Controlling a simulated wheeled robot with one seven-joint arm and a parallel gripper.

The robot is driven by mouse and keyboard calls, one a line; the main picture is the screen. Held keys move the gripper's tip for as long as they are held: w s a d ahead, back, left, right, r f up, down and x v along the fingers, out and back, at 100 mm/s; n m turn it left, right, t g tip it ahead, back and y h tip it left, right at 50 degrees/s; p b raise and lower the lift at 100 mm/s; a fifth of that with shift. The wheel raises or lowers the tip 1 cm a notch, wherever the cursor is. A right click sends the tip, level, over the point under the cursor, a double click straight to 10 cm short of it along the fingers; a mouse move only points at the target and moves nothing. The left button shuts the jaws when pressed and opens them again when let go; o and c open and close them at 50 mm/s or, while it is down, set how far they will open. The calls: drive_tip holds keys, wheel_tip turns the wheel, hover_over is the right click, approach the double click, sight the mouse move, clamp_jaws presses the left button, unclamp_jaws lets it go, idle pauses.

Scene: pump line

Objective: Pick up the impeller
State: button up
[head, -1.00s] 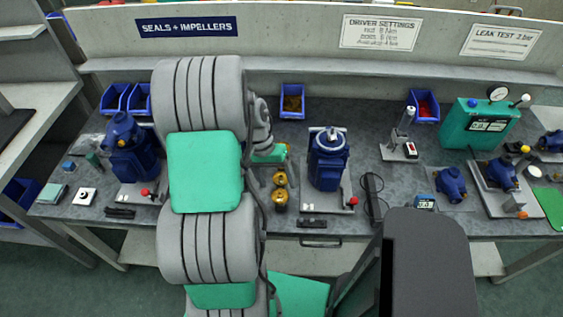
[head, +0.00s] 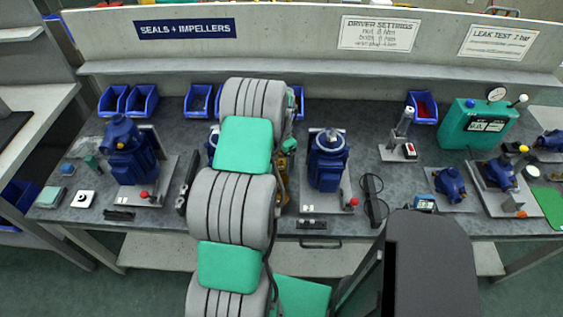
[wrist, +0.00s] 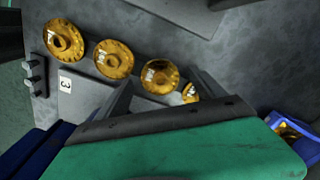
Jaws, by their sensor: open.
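Several brass impellers lie in a row in the wrist view: one at the far left (wrist: 64,39), one in the middle (wrist: 113,59), one at the right (wrist: 160,76), and a last one (wrist: 190,93) partly hidden by a finger. My gripper (wrist: 166,84) is open, and its two dark fingers reach toward the row. The right impeller shows in the gap between the fingers; I cannot tell how far below them it is. In the head view my arm hides the gripper and most of the row; a bit of brass (head: 289,145) shows beside the arm.
A blue pump (head: 328,160) on a stand is right of my arm, and another (head: 130,155) is to the left. Blue bins (head: 143,100) line the back of the bench. A blue bin (wrist: 303,146) with brass-coloured parts is at the wrist view's lower right.

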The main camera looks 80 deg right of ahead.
drive_tip(key=shift+c, duration=0.5)
drive_tip(key=c, duration=1.4)
